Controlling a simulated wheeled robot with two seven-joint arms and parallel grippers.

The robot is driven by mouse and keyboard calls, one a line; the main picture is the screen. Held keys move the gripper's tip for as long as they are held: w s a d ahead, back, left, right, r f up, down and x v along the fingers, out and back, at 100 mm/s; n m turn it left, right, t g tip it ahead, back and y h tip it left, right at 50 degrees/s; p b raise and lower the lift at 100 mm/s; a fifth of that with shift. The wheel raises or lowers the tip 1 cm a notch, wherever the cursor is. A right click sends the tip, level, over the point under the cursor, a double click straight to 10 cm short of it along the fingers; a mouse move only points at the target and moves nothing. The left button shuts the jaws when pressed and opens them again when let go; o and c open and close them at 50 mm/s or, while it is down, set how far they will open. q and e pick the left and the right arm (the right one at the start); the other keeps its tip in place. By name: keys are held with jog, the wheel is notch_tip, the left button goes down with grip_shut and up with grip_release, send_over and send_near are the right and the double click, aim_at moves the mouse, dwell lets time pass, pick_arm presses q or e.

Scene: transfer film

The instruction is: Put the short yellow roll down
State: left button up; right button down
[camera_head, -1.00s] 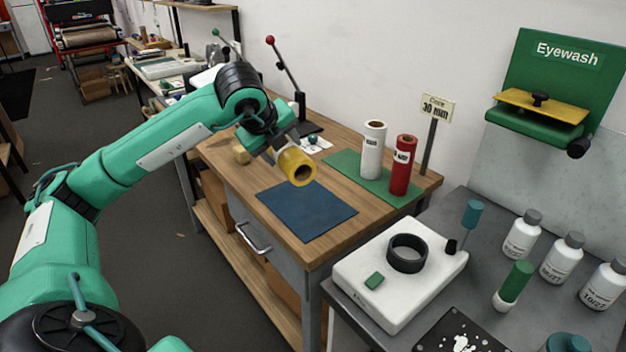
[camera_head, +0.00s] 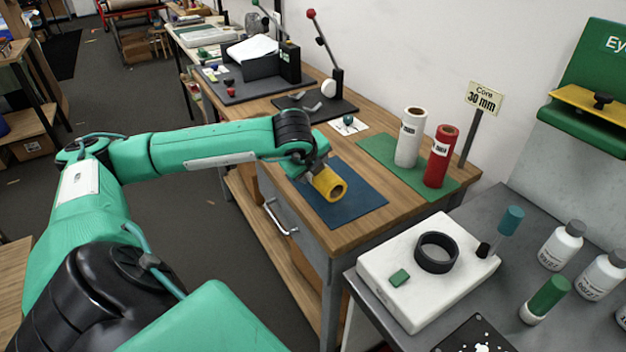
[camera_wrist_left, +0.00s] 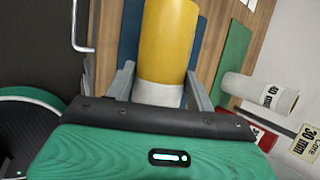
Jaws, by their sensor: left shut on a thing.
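The short yellow roll (camera_head: 329,184) lies on its side in my left gripper (camera_head: 312,177), its hollow end facing the front right. It is over the blue mat (camera_head: 362,197) on the wooden bench; I cannot tell whether it touches the mat. In the left wrist view the yellow roll (camera_wrist_left: 168,45) sits between the two grey fingers of my left gripper (camera_wrist_left: 160,88), with a pale band at its near end. The blue mat (camera_wrist_left: 131,40) shows behind it. My right gripper is not in view.
A green mat (camera_head: 380,150) holds an upright white roll (camera_head: 410,137) and red roll (camera_head: 440,157) right of the blue mat. A "Core 30 mm" sign (camera_head: 485,98) stands behind. A white device with a black ring (camera_head: 436,252) is on the grey table at front right.

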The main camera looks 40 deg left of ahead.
pick_arm(q)
jog(key=shift+f, duration=0.6)
notch_tip(320, 180, down, 3)
jog(key=shift+f+p, duration=0.2)
jog(key=shift+p, duration=0.2)
jog(key=shift+f, duration=0.1)
jog(key=o, duration=1)
jog(key=b+v, duration=0.2)
jog(key=v, duration=1)
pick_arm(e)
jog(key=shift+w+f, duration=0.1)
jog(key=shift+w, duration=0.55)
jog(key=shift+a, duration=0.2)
